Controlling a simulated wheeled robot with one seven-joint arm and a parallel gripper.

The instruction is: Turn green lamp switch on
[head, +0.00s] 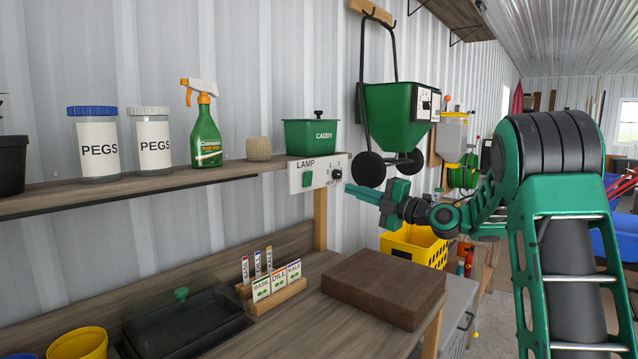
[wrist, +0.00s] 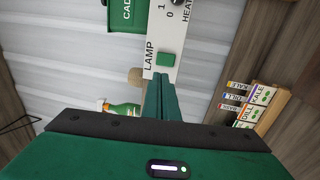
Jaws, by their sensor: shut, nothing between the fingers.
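The green lamp switch (head: 308,179) is a small green rocker on a white panel (head: 296,186) at the shelf's end, under the printed word LAMP. The switch (wrist: 166,59) also shows in the wrist view, just beyond my fingertips. I cannot tell whether it is on or off. My gripper (head: 350,189) is shut and empty, to the right of the panel in the head view. In the wrist view my gripper (wrist: 158,77) points at the switch, its tips a little below it in the picture. The head view shows a gap between them.
A black HEAT knob (head: 337,174) sits on the same panel. A green caddy (head: 311,137) stands on the shelf above. A green spreader (head: 398,112) hangs on the wall at right. Below are a brown block (head: 383,285) and a seed-packet rack (head: 277,298) on the bench.

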